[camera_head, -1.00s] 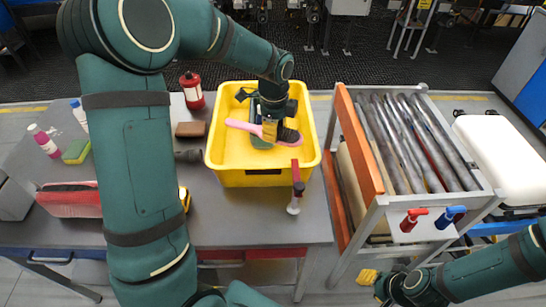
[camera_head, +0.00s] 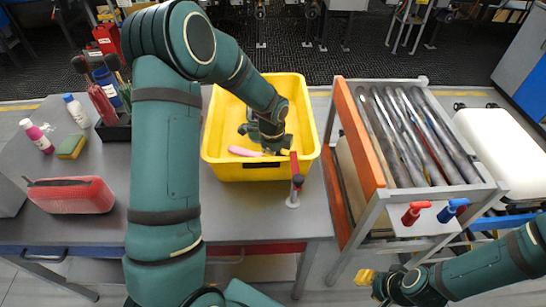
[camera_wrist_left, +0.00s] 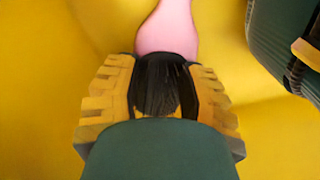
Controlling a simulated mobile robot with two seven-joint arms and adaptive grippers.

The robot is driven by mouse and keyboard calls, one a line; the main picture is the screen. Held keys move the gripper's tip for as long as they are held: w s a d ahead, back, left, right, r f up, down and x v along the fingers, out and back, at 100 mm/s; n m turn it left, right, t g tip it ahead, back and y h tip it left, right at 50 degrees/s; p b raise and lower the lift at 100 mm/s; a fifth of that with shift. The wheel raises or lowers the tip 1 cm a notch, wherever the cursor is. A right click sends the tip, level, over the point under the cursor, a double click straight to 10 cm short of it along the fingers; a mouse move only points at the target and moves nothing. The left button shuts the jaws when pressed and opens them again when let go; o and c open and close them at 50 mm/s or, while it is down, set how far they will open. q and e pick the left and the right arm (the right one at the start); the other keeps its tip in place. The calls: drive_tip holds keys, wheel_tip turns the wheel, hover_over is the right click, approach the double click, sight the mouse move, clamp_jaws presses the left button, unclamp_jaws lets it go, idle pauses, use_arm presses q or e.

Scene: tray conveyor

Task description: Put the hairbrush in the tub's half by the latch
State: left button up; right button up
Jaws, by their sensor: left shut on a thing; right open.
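The yellow tub (camera_head: 215,120) stands on the grey table. My left gripper (camera_head: 270,150) is down inside it by the near wall, shut on the hairbrush (camera_head: 244,151). The pink handle points left; my gripper hides most of the head. In the left wrist view the pink handle (camera_wrist_left: 170,28) leads to black bristles (camera_wrist_left: 160,85) between my yellow fingertips, with yellow tub surface around. I cannot tell whether the brush touches the floor. A red-handled latch-like piece (camera_head: 296,170) stands at the near wall, right of middle. My right gripper (camera_head: 366,277) is open and empty, low at the right.
A cart (camera_head: 385,215) with several metal bars stands right of the tub. A red case (camera_head: 72,196), a sponge (camera_head: 70,146), bottles (camera_head: 37,134) and a black holder (camera_head: 115,132) are on the left.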

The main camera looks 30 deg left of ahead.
use_arm(q)
drive_tip(key=shift+r, duration=0.1)
drive_tip(key=o, duration=1.2)
drive_tip(key=shift+f, duration=0.2)
drive_tip(key=shift+r, duration=0.35)
drive_tip(key=r, duration=0.4)
drive_tip(key=r+p, duration=0.1)
drive_tip(key=r, duration=0.2)
drive_tip(key=r+p, duration=0.1)
drive_tip(key=r, duration=0.3)
drive_tip(key=shift+s+r, duration=0.25)
drive_tip(key=shift+r, duration=0.1)
